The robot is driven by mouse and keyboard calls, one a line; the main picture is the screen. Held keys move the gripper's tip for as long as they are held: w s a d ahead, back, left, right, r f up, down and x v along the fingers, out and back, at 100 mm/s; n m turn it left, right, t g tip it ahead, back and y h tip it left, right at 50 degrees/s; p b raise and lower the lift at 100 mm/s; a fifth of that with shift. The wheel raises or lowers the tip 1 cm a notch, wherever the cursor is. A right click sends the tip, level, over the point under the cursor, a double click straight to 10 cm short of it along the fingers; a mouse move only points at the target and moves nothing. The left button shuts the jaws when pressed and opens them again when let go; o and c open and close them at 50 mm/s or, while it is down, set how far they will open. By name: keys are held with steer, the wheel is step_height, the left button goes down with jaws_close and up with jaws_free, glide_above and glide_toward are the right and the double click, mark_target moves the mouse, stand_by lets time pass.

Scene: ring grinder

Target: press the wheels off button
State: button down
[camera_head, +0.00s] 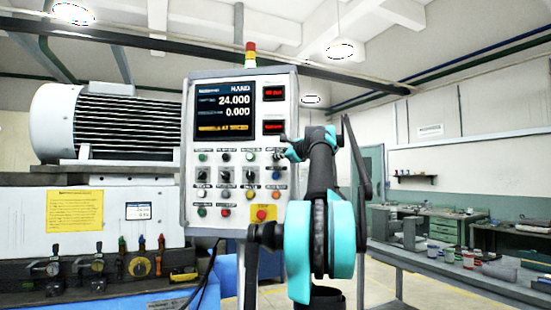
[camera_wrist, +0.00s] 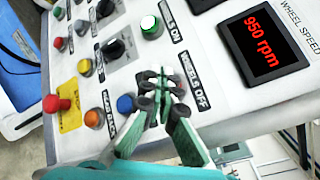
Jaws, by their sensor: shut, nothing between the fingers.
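The control panel (camera_head: 290,105) stands upright in the head view, and its white face (camera_wrist: 206,42) fills much of the wrist view. The "WHEELS OFF" label (camera_wrist: 194,82) shows just right of my fingertips. The button beside that label is hidden behind my fingers. My gripper (camera_wrist: 163,86) is shut and empty, its tips over the panel face. I cannot tell whether they touch it. In the head view my gripper (camera_head: 285,150) is at the panel's right side, small and partly unclear. The green lit button (camera_wrist: 151,27) sits by the "WHEELS ON" label (camera_wrist: 171,20).
A blue button (camera_wrist: 126,104) is close left of my fingers. A red mushroom button (camera_wrist: 54,104) is farther left. A display (camera_wrist: 262,42) reads 950 rpm. The grinder motor (camera_head: 110,125) stands left of the panel; a grey bench (camera_head: 450,275) is at right.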

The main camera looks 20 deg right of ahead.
steer(key=shift+w+d, duration=0.1)
steer(key=shift+w, duration=0.05)
stand_by(0.4)
steer(key=shift+w+d, duration=0.15)
steer(key=shift+w, duration=0.1)
steer(key=shift+w+d, duration=0.3)
steer(key=shift+w, duration=0.15)
stand_by(0.9)
steer(key=shift+s+a, duration=0.1)
steer(key=shift+s, duration=0.05)
steer(key=shift+s+a, duration=0.4)
steer(key=shift+s, duration=0.3)
steer(key=shift+s+a, duration=0.45)
steer(key=shift+s, duration=0.25)
steer(key=shift+s+a, duration=0.4)
steer(key=shift+s, duration=0.35)
steer(key=shift+s+a, duration=0.45)
steer(key=shift+s, duration=0.25)
